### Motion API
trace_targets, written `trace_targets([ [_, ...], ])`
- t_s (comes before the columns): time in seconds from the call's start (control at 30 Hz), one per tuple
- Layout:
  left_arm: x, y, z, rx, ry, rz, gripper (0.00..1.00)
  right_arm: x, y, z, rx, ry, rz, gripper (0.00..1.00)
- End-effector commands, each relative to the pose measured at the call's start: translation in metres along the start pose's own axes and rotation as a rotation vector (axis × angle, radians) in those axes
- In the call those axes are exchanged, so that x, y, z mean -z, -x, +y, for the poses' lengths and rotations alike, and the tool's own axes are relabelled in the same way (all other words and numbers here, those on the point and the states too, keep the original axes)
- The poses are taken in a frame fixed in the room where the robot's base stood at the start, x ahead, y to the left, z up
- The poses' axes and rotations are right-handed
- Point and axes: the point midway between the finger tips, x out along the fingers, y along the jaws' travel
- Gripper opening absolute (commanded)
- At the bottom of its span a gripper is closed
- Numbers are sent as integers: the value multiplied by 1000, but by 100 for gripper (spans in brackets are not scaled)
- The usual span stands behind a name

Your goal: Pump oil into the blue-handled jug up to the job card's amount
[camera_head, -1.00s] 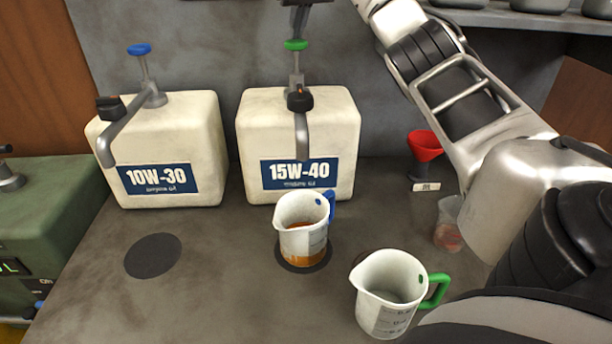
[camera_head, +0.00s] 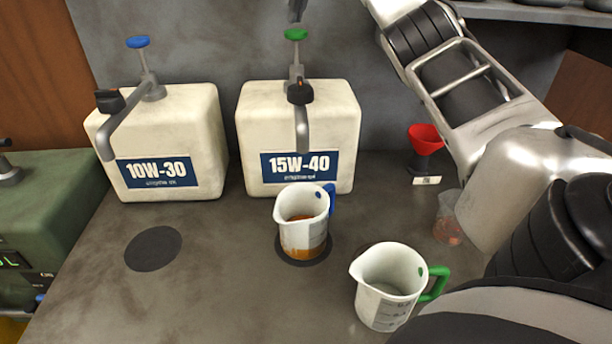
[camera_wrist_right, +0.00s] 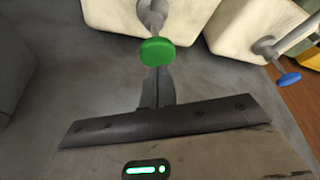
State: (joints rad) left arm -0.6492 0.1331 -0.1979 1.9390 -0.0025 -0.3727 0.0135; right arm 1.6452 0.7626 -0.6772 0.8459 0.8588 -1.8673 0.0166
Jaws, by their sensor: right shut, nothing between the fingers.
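The blue-handled jug (camera_head: 302,225) stands upright on a dark round pad under the spout of the 15W-40 canister (camera_head: 298,125). Amber oil shows in its lower part. That canister's green pump knob (camera_head: 295,34) stands raised; the green knob (camera_wrist_right: 157,51) also shows in the right wrist view, just beyond my right gripper's fingers. My right gripper (camera_head: 297,8) is shut and empty, above the green knob at the top edge of the head view; its fingers (camera_wrist_right: 158,78) show in the wrist view. My left gripper is out of view. The job card is not clearly seen.
A green-handled jug (camera_head: 388,288) stands at the front right. The 10W-30 canister (camera_head: 165,140) with a blue knob (camera_head: 138,41) stands at left, an empty dark pad (camera_head: 153,249) before it. A red funnel (camera_head: 425,138) and a small clear cup (camera_head: 448,218) are at right.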

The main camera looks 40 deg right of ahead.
Motion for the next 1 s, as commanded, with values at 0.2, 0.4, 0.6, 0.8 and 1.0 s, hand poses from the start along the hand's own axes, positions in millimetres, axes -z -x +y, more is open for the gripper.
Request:
trace_targets([
  [0.2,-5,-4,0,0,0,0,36,-4,-9,0,0,-1,0,0],
  [0.4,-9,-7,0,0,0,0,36,-6,-15,0,-1,0,0,0],
  [0.6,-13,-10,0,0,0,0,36,-9,-22,0,-1,0,0,0],
  [0.8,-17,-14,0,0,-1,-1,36,-12,-29,0,0,-1,-1,0],
  [1.0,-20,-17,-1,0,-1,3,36,-15,-36,0,0,-1,-2,0],
])
